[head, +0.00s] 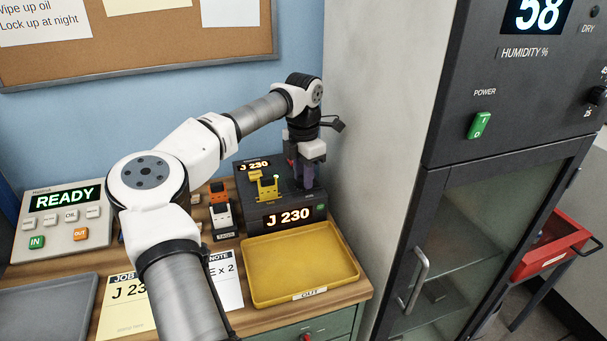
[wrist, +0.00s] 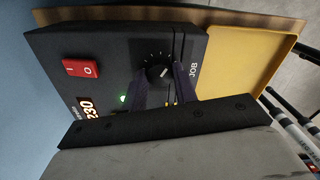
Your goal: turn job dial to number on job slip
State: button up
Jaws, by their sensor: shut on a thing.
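The black job dial (wrist: 158,73), with a white pointer and scale marks, sits on the dark box (head: 244,202) beside the word JOB. My gripper (head: 307,184) points down at the right part of the box; in the wrist view its two dark fingers (wrist: 163,84) are on either side of the dial, shut on it. The head view hides the dial behind the gripper. The front display (head: 289,217) reads J 230, and a smaller top display (head: 254,164) also reads J 230. The yellow job slip (head: 122,312) shows "J 23"; my arm covers the rest.
An empty yellow OUT tray (head: 300,262) lies in front of the box. A panel reading READY (head: 66,197) is at left, with a grey tray (head: 52,308) before it. A tall cabinet (head: 385,120) stands close at right. A red switch (wrist: 81,68) is on the box.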

dwell(0.3)
jog(key=o, duration=1)
jog(key=shift+c, duration=0.2)
jog(key=shift+r, duration=0.1)
notch_tip(320, 180, up, 14)
jog(key=b, duration=0.2)
